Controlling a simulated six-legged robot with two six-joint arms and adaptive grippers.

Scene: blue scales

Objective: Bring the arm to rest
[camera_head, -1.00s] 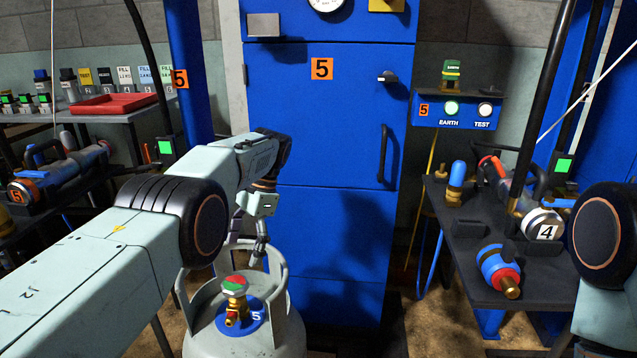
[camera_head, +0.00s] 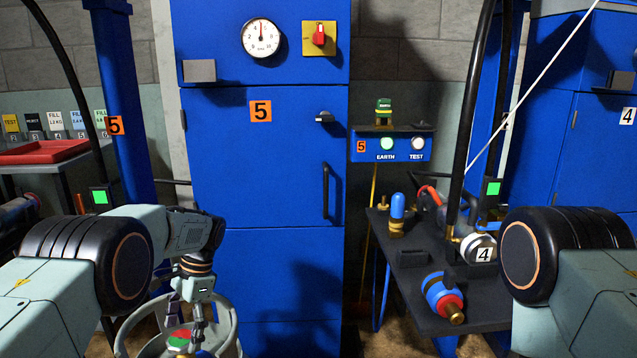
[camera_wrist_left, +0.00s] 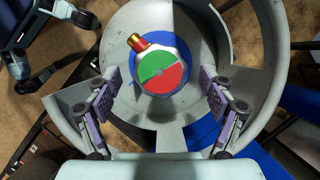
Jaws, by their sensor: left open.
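My left gripper (camera_head: 190,318) points down over the grey gas cylinder (camera_head: 232,335) at the lower left of the head view. In the left wrist view my left gripper (camera_wrist_left: 166,104) is open, with its two fingers apart and nothing between their tips. The cylinder's red and green valve top (camera_wrist_left: 161,73) with a brass outlet sits ahead of the fingers, inside the grey collar (camera_wrist_left: 268,50). I cannot tell whether the fingers touch the collar. My right arm (camera_head: 565,265) shows at the right edge, but its gripper is out of view.
A blue cabinet (camera_head: 268,190) marked 5 stands behind the cylinder. A red tray (camera_head: 42,152) lies at the far left.

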